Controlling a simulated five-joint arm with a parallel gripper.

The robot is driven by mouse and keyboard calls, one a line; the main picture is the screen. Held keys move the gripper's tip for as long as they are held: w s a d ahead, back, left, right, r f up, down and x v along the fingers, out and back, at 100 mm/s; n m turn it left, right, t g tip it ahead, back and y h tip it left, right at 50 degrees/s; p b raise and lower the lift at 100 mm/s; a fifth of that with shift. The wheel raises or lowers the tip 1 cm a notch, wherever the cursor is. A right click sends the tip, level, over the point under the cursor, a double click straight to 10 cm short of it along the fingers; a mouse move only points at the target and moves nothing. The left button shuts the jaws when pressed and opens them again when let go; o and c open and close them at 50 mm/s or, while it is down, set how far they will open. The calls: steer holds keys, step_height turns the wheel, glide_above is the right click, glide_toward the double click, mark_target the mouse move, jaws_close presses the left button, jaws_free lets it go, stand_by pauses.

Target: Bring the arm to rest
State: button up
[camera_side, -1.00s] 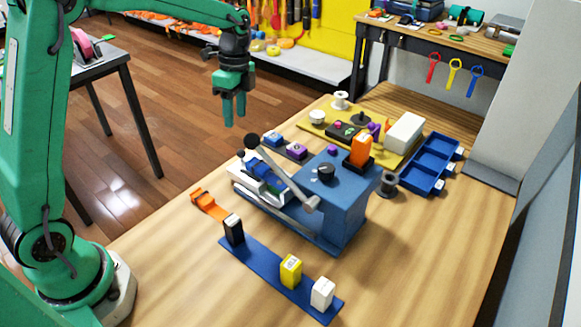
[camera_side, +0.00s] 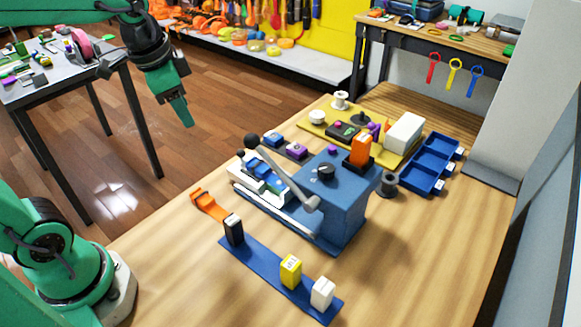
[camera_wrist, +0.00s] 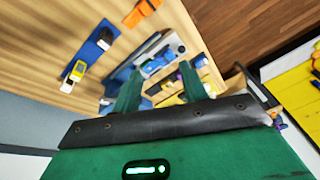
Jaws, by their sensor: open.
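My green gripper (camera_side: 186,115) hangs in the air at the upper left of the side view, over the floor beyond the table's far left edge. It points down and is tilted, apart from everything on the table. In the wrist view my gripper (camera_wrist: 160,92) shows two green fingers spread apart with nothing held between them; the blue machine and small parts appear far below.
A blue lever machine (camera_side: 340,205) stands mid-table. A blue strip (camera_side: 262,268) holds black, yellow and white blocks. An orange strap piece (camera_side: 208,204) lies left of it. A blue tray (camera_side: 430,165) and yellow board (camera_side: 330,130) are behind. The table's front left is clear.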

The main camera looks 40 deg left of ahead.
steer(key=s+f+n+t, duration=0.1)
steer(key=s+n+t, duration=0.1)
steer(key=s+n, duration=0.3)
steer(key=shift+s+d+t, duration=0.3)
steer(key=shift+s+d, duration=0.1)
steer(key=shift+s, duration=1.15)
stand_by(0.5)
